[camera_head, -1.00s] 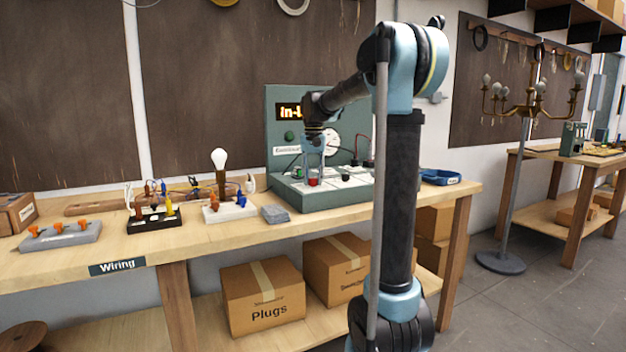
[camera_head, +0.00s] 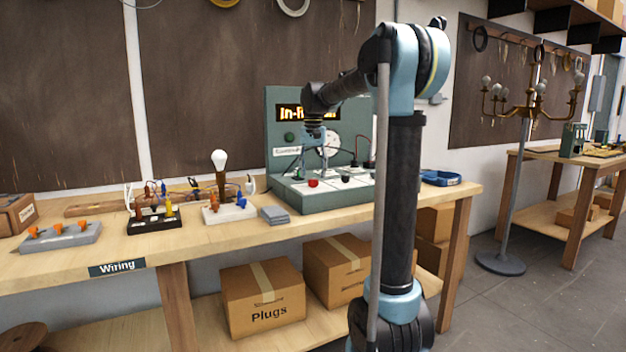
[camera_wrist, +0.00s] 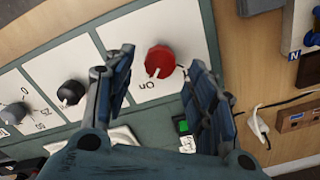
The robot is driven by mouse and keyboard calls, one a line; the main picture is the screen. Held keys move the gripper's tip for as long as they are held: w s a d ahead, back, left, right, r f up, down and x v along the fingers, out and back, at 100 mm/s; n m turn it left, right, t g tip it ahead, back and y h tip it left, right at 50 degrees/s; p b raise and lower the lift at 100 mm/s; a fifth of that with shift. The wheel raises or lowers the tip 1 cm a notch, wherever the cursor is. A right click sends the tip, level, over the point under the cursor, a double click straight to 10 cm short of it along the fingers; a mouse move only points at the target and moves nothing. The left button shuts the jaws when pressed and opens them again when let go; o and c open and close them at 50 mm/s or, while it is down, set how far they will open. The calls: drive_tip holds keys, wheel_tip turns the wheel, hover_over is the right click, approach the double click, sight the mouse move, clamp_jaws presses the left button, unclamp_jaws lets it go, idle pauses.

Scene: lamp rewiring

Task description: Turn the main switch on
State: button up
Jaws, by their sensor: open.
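The main switch is a red round knob (camera_wrist: 160,60) on a white panel of the green test unit, with the word "On" printed beside it. A white mark on the knob's edge points toward that word. In the head view the red knob (camera_head: 313,183) is at the front left of the unit (camera_head: 283,192). My gripper (camera_wrist: 160,68) is open, with one finger on each side of the knob in the wrist picture. No contact shows. In the head view my gripper (camera_head: 312,168) hangs above and behind the knob.
A black knob (camera_wrist: 71,92) and a numbered dial lie beside the red one. A green button (camera_wrist: 183,126) is near the right finger. Wired boards and a bulb (camera_head: 219,158) stand left on the bench; a blue tray (camera_head: 440,178) lies right.

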wheel_tip(320, 180, up, 9)
idle(0.3)
drive_tip(key=shift+f, duration=0.1)
